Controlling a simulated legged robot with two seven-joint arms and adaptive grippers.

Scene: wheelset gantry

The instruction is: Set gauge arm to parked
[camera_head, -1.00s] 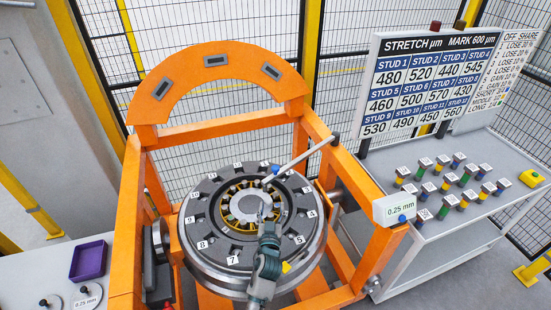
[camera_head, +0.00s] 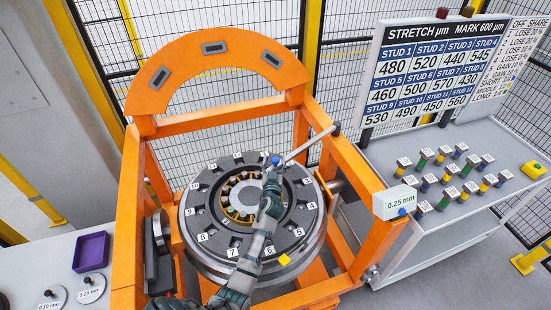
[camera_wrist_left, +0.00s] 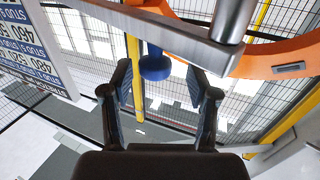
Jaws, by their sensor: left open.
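The gauge arm (camera_head: 308,144) is a grey bar. It reaches from a post at the right of the orange frame inward over the round numbered wheel hub (camera_head: 204,219). A blue knob (camera_head: 276,160) is at its inner end. My left gripper (camera_head: 272,174) is at the knob, over the hub's far side. In the left wrist view the blue knob (camera_wrist_left: 155,64) hangs below the bar (camera_wrist_left: 165,32), between the two open fingers near their tips. I cannot tell whether a finger touches it. My right gripper is not in view.
The orange gantry frame (camera_head: 218,115) surrounds the hub, with an arch behind it. A side table (camera_head: 400,250) at the right holds several labelled studs, below a stretch board (camera_head: 435,70). A purple tray (camera_head: 91,252) and round gauge pieces (camera_head: 91,289) lie at the left.

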